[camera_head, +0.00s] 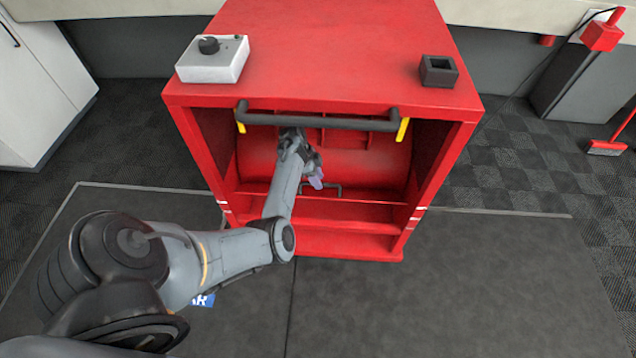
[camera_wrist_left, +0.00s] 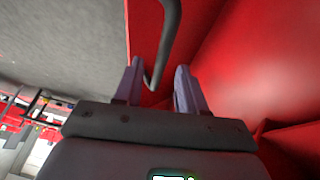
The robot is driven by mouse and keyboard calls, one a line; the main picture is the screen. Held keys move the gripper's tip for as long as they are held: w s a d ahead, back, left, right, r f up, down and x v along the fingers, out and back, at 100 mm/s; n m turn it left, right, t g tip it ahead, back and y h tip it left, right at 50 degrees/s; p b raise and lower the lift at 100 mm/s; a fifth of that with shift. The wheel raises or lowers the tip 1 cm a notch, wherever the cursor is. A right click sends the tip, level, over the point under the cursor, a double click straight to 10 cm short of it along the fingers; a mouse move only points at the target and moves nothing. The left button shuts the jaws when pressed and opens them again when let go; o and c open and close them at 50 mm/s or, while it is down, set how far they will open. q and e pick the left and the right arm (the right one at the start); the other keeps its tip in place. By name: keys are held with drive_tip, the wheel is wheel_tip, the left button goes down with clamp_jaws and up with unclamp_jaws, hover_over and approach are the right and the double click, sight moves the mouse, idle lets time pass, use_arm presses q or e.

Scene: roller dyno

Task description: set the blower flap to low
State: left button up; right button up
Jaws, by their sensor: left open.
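The red blower cabinet (camera_head: 340,60) stands ahead of me with an open front. My left gripper (camera_head: 316,181) reaches into its opening, and its fingers look purple. A small dark handle (camera_head: 335,188) sits low inside the opening, just right of the gripper. I cannot tell for sure which red panel is the flap. In the left wrist view my left gripper (camera_wrist_left: 159,72) is open, and the dark bent handle (camera_wrist_left: 169,42) runs down between its fingertips. I cannot tell whether a finger touches it. My right gripper is not in view.
A dark bar (camera_head: 318,119) with yellow ends crosses the top of the opening, above my left arm. A white box with a black knob (camera_head: 209,45) and a dark square holder (camera_head: 439,71) stand on the cabinet top.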

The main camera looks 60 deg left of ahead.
use_arm(q)
drive_tip(key=shift+w+d+f, duration=0.15)
drive_tip(key=shift+f, duration=0.35)
clamp_jaws()
